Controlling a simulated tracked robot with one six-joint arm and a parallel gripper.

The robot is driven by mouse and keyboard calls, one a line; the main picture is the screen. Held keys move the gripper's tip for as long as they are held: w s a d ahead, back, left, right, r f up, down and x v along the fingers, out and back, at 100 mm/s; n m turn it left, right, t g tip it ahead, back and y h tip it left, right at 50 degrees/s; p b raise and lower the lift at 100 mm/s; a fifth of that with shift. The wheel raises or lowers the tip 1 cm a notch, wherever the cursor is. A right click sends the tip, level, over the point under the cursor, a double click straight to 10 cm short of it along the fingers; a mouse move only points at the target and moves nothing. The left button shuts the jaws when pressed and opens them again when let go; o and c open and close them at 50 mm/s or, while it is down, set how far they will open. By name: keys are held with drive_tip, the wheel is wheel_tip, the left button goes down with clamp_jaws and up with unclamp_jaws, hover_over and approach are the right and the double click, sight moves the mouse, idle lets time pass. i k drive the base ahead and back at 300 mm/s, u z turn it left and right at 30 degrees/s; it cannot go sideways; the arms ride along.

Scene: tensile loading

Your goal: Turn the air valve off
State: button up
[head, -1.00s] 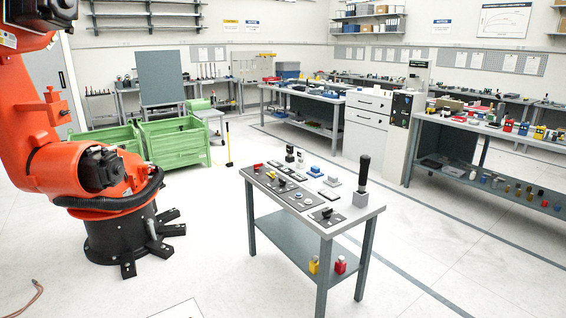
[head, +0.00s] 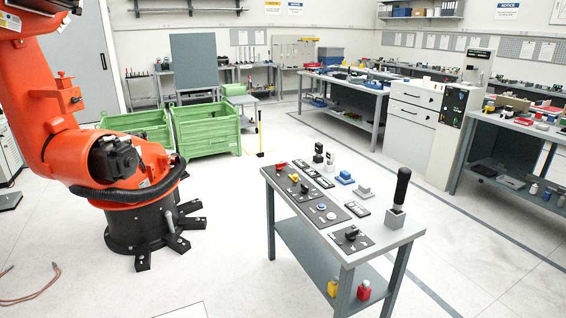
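A grey table (head: 405,236) stands right of centre in the head view, with dark control panels on its top. A red part (head: 281,164) sits on the far left panel. Small yellow knobs (head: 294,178) are beside it, and a black rotary knob (head: 351,233) is on the near panel. A tall black-handled lever (head: 402,186) stands upright on a grey block at the right end. I cannot tell which of these is the air valve, or how any of them is set. My gripper is not in view.
An orange industrial arm (head: 140,165) on a black floor base (head: 135,235) stands at the left. Green bins (head: 208,128) are behind it. A yellow and red item sit on the table's lower shelf (head: 310,252). Benches line the right and back. The floor before the table is clear.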

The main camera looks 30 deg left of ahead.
sight(278, 166)
drive_tip(key=u, duration=0.3)
drive_tip(key=i, duration=0.8)
drive_tip(key=u, duration=0.75)
drive_tip(key=i, duration=0.5)
drive_tip(key=u, duration=0.25)
drive_tip(key=k, duration=1.25)
drive_tip(key=u, duration=0.2)
drive_tip(key=i, duration=1.4)
drive_tip(key=u, duration=0.25)
